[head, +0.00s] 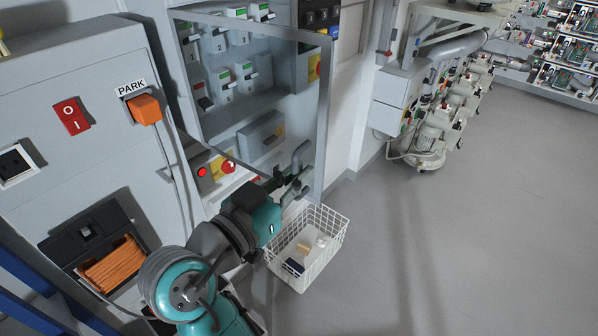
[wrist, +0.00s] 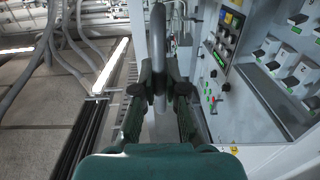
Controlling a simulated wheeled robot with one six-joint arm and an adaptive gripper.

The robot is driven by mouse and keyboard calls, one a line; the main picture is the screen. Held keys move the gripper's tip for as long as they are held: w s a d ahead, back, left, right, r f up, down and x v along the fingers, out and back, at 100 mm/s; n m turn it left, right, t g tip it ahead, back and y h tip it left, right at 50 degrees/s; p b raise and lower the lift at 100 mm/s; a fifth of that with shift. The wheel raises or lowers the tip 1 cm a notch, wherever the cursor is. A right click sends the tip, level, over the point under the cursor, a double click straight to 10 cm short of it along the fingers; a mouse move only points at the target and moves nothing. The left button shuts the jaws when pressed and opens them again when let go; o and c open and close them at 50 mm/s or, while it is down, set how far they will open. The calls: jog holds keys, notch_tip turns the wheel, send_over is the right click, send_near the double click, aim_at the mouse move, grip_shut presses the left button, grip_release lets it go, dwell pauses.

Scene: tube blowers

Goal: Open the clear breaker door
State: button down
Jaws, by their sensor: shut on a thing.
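The clear breaker door (head: 325,110) has a grey metal frame and stands swung out from the breaker cabinet at an angle. Breakers show through its clear pane. Its grey curved handle (head: 300,155) is near the lower free corner. In the wrist view the handle (wrist: 159,50) stands upright between my fingers. My gripper (head: 290,182) is shut on the handle; its two dark fingertips (wrist: 162,88) press it from both sides. The gripper partly hides the lower part of the handle.
A white wire basket (head: 335,243) with small items stands on the floor just below the door corner. A grey panel with an orange PARK plug (head: 145,109) is at left. Pump machines (head: 440,130) line the wall at right. The floor (head: 480,220) at right is clear.

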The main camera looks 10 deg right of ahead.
jog(key=c, duration=1.5)
grip_release()
jog(key=shift+a, duration=0.1)
jog(key=v, duration=1.2)
